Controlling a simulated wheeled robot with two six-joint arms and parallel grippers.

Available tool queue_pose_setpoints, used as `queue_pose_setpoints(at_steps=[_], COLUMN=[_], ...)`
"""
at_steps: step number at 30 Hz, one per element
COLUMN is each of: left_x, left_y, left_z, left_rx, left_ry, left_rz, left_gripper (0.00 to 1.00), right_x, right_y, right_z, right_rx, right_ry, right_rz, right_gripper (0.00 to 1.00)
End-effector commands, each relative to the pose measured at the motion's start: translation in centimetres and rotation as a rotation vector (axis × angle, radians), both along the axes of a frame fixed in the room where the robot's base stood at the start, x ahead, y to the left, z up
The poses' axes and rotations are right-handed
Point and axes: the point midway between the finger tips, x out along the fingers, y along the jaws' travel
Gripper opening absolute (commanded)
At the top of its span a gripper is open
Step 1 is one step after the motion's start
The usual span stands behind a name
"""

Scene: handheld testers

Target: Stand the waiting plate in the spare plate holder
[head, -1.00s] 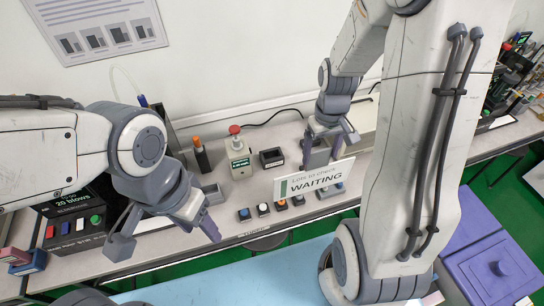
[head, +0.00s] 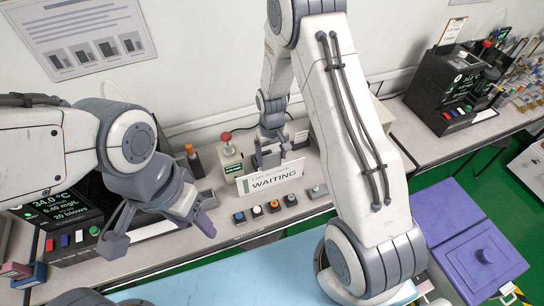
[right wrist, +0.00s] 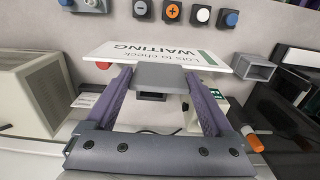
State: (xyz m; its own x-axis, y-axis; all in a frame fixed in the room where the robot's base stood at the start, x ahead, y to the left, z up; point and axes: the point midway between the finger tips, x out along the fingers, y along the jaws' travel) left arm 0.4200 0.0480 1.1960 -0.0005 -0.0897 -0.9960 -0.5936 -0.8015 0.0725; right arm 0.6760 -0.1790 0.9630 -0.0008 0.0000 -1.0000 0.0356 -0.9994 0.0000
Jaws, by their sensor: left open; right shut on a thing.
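The white waiting plate (head: 285,182), lettered "Lots to check WAITING", is in my right gripper (head: 270,154), which is shut on the grey block behind it. In the right wrist view, the plate (right wrist: 110,52) lies beyond the fingers and the grey block (right wrist: 165,77) is between them. The plate appears raised over the bench, behind the button row. A small grey open holder (head: 208,199) stands to its left; it also shows in the right wrist view (right wrist: 255,67). A dark holder (right wrist: 152,97) is partly hidden below the block. I cannot tell which is spare. My left gripper (head: 160,234) is open and empty.
Several push buttons (head: 257,212) line the bench front. A tester with a red knob (head: 229,155) and an orange-capped marker (head: 192,157) stand behind the grey holder. A dark display unit (head: 68,225) is at left. A purple bin (head: 470,235) stands at right.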

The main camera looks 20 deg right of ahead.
Motion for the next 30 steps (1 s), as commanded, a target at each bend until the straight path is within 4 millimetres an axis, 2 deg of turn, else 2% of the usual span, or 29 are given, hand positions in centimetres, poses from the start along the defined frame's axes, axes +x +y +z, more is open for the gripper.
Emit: queue_pose_setpoints(at_steps=[1, 5, 17, 18, 28, 30], left_x=[0.0, 0.0, 0.0, 0.0, 0.0, 0.0], left_y=[0.0, 0.0, 0.0, 0.0, 0.0, 0.0], left_z=[0.6, 0.9, 0.4, 0.5, 1.1, 0.4], left_rx=[0.000, 0.000, 0.000, 0.000, 0.000, 0.000], left_ry=[0.000, 0.000, 0.000, 0.000, 0.000, 0.000], left_rz=[-0.001, -0.002, -0.001, -0.001, -0.001, -0.001], left_gripper=[0.57, 0.57, 0.57, 0.57, 0.57, 0.57], right_x=[-0.1, 0.0, 0.0, 0.0, 0.0, 0.1], right_y=[-0.1, -0.1, -0.2, -0.2, -0.1, -0.1], right_z=[-0.4, -1.6, -2.3, -2.1, -1.5, -1.1], right_rx=[0.000, 0.000, 0.000, 0.000, 0.000, 0.000], right_ry=[0.003, 0.001, -0.001, -0.001, -0.001, -0.005], right_rz=[-0.001, -0.001, -0.002, -0.002, -0.001, -0.001], right_gripper=[0.00, 0.00, 0.00, 1.00, 1.00, 1.00])
